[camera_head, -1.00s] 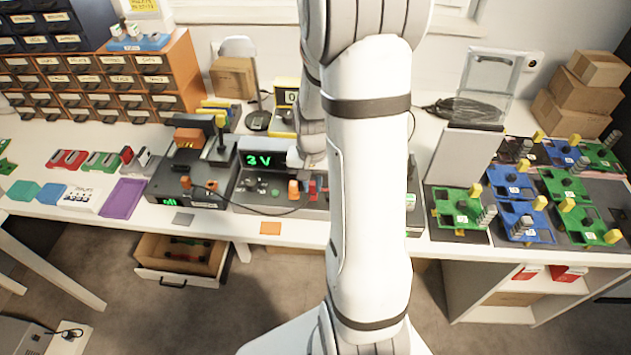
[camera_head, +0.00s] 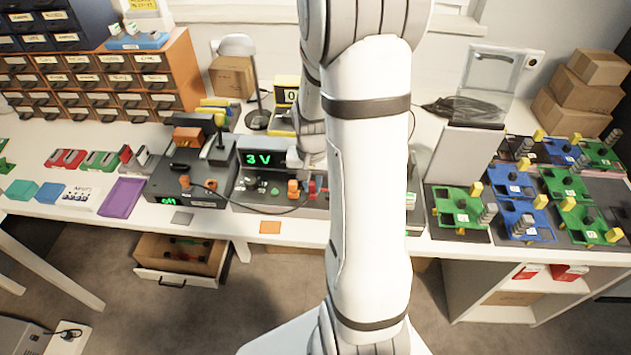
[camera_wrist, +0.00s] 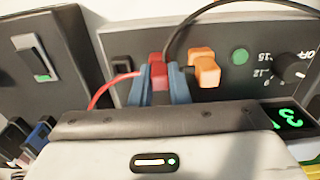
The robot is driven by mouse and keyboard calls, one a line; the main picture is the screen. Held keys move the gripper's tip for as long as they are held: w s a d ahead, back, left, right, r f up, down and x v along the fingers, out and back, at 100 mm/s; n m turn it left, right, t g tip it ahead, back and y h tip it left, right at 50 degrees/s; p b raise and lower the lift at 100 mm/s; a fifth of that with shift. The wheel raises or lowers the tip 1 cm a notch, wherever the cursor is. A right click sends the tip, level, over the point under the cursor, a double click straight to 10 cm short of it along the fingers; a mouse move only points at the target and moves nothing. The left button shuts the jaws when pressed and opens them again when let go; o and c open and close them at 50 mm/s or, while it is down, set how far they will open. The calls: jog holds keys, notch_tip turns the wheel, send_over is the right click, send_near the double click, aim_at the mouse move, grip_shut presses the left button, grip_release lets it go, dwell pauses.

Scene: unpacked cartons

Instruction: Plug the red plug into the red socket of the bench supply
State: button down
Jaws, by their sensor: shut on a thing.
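The bench supply (camera_head: 262,187) is a dark box on the bench with a green "3 V" display (camera_head: 258,159). My gripper (camera_wrist: 158,88), with blue-grey fingers, is shut on the red plug (camera_wrist: 157,62), right at the supply's front panel in the wrist view. A red lead (camera_wrist: 112,86) runs left from the plug. The red plug also shows in the head view (camera_head: 313,191), beside the orange plug (camera_head: 293,189). The red socket is hidden, and I cannot tell how deep the plug sits.
In the wrist view, an orange plug (camera_wrist: 204,66) stands close right of my fingers. A black cable (camera_wrist: 181,25) arches above them. A green button (camera_wrist: 240,57) and a knob (camera_wrist: 290,66) lie farther right. Another dark unit (camera_head: 187,185) stands left of the supply.

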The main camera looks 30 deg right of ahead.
aim_at(312, 183)
jog(key=c, duration=1.3)
grip_release()
jog(key=shift+r, duration=0.15)
jog(key=shift+r+p, duration=3)
jog(key=shift+r, duration=1.05)
jog(key=s+a+r+n+t, duration=0.1)
jog(key=s+a+r+n, duration=0.2)
jog(key=s+a+r, duration=0.2)
jog(key=s+a+r+n+t, duration=0.2)
jog(key=s+a+r, duration=0.4)
jog(key=r, duration=0.4)
jog(key=shift+s+r+n, duration=0.4)
jog(key=shift+s+n, duration=0.4)
jog(key=shift+n, duration=0.1)
